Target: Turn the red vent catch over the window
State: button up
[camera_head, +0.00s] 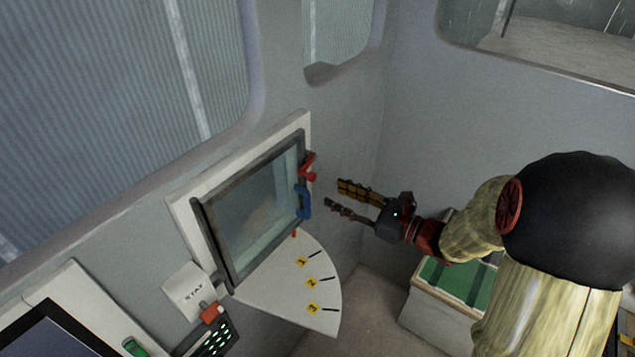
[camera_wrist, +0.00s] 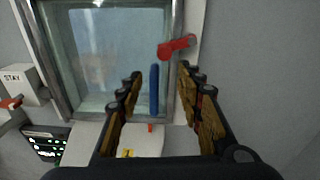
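The red vent catch (camera_head: 308,166) is on the right side of the small window (camera_head: 262,205), at the upper part of its frame. In the wrist view the catch (camera_wrist: 177,47) lies nearly level, tilted slightly, ahead of my fingertips. A blue handle (camera_head: 303,201) stands upright just below it; in the wrist view the handle (camera_wrist: 154,90) shows between my fingers. My gripper (camera_head: 338,194) is open and empty, to the right of the window and apart from the catch. In the wrist view both fingers of my gripper (camera_wrist: 160,75) are spread.
A white quarter-round plate (camera_head: 278,285) marked 1, 2, 3 juts out below the window, with a small red pointer (camera_head: 295,233) near the frame. A STAY box (camera_head: 190,290) with a red lever and a keypad (camera_head: 210,337) are at lower left. A green-topped box (camera_head: 455,283) stands below my arm.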

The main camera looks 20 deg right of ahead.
aim_at(314, 178)
jog(key=shift+m+t, duration=0.4)
jog(key=shift+m, duration=0.1)
jog(key=shift+d+r+x, duration=0.1)
jog(key=shift+r+x, duration=0.15)
jog(key=shift+x, duration=1.1)
jog(key=shift+d+r+x, duration=0.1)
jog(key=shift+r+x, duration=0.15)
jog(key=shift+x, duration=1.05)
jog(key=shift+r+x, duration=0.25)
jog(key=shift+x, duration=1.1)
jog(key=shift+w, duration=0.15)
jog(key=shift+c, duration=0.4)
grip_shut()
